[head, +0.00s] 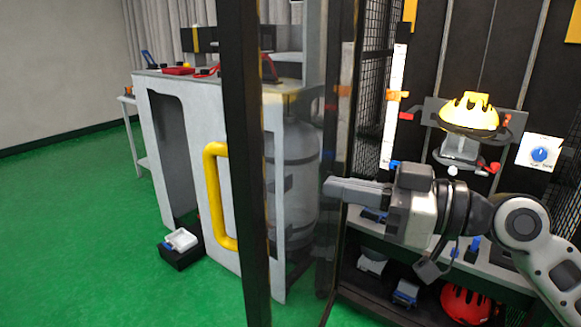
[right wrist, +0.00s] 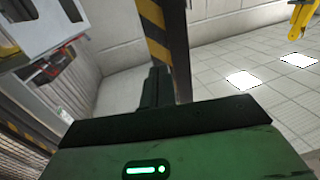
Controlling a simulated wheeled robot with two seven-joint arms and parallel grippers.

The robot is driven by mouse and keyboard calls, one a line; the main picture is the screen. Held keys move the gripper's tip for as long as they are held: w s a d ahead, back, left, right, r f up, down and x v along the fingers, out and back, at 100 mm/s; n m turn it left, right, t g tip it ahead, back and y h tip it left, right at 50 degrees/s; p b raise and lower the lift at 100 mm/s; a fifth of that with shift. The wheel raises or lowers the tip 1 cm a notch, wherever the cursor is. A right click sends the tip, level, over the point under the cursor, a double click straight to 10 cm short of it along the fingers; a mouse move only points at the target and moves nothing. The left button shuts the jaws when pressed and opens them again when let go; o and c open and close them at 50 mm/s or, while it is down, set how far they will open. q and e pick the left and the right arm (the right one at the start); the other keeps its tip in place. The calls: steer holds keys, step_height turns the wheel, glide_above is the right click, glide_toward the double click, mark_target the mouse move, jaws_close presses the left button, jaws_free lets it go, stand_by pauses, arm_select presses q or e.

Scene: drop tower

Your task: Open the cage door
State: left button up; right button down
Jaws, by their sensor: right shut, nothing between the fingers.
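The cage door has a dark upright frame (head: 246,130) and a see-through panel, and stands out toward me in the head view. Its yellow handle (head: 212,195) is on the left of this upright. My right gripper (head: 328,188) is shut and empty, pointing left, with its fingertips close to the panel's right part. I cannot tell whether they touch it. It is well to the right of the handle. In the right wrist view the shut fingers (right wrist: 158,85) are beside a post with yellow and black stripes (right wrist: 156,28). My left gripper is not in view.
Right of the door, the cage holds a yellow helmet (head: 470,112) on a stand and a red helmet (head: 466,303) below. A grey bench (head: 190,84) and gas cylinder (head: 296,180) show beyond the door. A small black box (head: 182,257) sits on the green floor, open at left.

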mark_target(270, 174)
steer(key=p+x, duration=0.2)
steer(key=x, duration=0.4)
steer(key=shift+a+r, duration=0.15)
steer(key=shift+a, duration=0.05)
steer(key=shift+x, duration=0.75)
steer(key=shift+w, duration=0.1)
